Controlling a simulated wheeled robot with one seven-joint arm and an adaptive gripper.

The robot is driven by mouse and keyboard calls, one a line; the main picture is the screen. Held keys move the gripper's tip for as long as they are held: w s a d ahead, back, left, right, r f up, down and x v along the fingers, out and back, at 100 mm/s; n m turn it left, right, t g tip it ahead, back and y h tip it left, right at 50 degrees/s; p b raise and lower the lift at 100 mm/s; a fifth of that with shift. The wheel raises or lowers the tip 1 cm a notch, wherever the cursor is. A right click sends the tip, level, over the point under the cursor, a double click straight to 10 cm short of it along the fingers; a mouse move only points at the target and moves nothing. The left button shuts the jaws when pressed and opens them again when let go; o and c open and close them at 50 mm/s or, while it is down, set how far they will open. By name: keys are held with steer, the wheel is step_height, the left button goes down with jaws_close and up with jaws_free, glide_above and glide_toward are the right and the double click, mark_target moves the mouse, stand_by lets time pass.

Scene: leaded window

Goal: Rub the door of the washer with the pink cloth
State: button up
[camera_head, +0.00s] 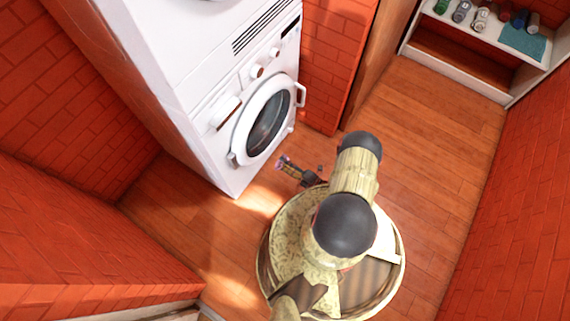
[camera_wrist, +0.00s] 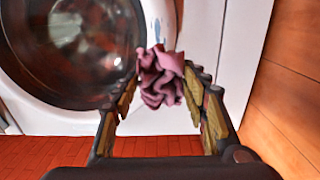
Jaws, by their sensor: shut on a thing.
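The white washer (camera_head: 196,93) stands left of centre in the head view, with its round door (camera_head: 266,120) closed. The door, with dark glass in a white ring, fills the upper left of the wrist view (camera_wrist: 85,45). The crumpled pink cloth (camera_wrist: 162,77) is between the fingers of my gripper (camera_wrist: 163,95), which is shut on it. In the head view my gripper (camera_head: 284,164) is low in front of the washer, just below the door. The cloth is in front of the washer's face, at the right edge of the door. I cannot tell whether it touches.
A white shelf (camera_head: 488,35) with several cans and a teal cloth (camera_head: 523,42) stands at the upper right. Red brick walls (camera_head: 62,85) enclose the room. The wooden floor (camera_head: 430,130) is clear on the right of my base.

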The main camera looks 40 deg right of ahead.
mark_target(275, 141)
steer(key=shift+x, duration=2.55)
steer(key=shift+x, duration=1.05)
steer(key=shift+w+d, duration=0.45)
steer(key=shift+d, duration=0.75)
steer(key=shift+w+d, duration=0.45)
steer(key=shift+d, duration=0.7)
steer(key=shift+w+d, duration=0.45)
steer(key=shift+d, duration=0.75)
steer(key=s+a, duration=0.2)
steer(key=a, duration=0.5)
steer(key=shift+s+a, duration=0.2)
steer(key=shift+s, duration=0.1)
steer(key=shift+v, duration=3)
steer(key=shift+d, duration=0.1)
